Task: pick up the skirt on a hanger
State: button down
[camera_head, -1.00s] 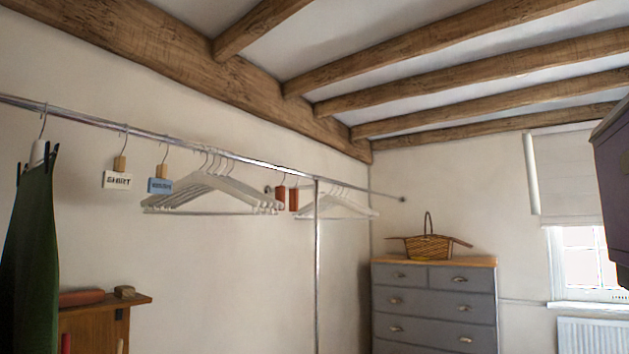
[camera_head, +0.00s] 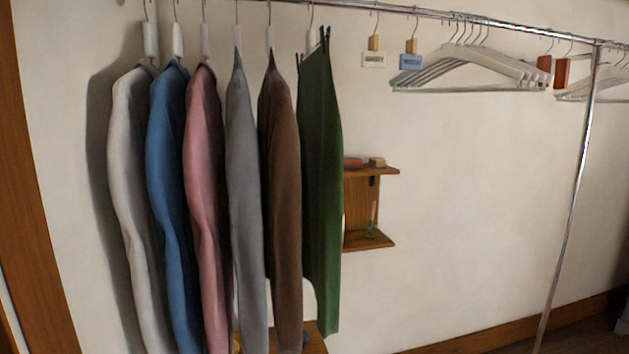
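A green garment (camera_head: 322,190) hangs at the right end of a row of clothes on the metal rail. Dark clips show at its top, so it looks like the skirt on a hanger. Its hanger (camera_head: 311,38) hooks over the rail. Just left of it hangs a brown garment (camera_head: 281,190), close beside it or overlapping. My gripper is not in view.
Grey, pink, blue and cream garments (camera_head: 131,200) hang further left. Two tags (camera_head: 374,59), empty hangers (camera_head: 470,68) and red blocks (camera_head: 562,73) hang to the right. A small wooden shelf (camera_head: 372,172) is behind the skirt. A rail post (camera_head: 570,200) stands right.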

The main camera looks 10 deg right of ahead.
aim_at(317, 113)
jog(key=i+z, duration=0.9)
jog(key=z, duration=0.15)
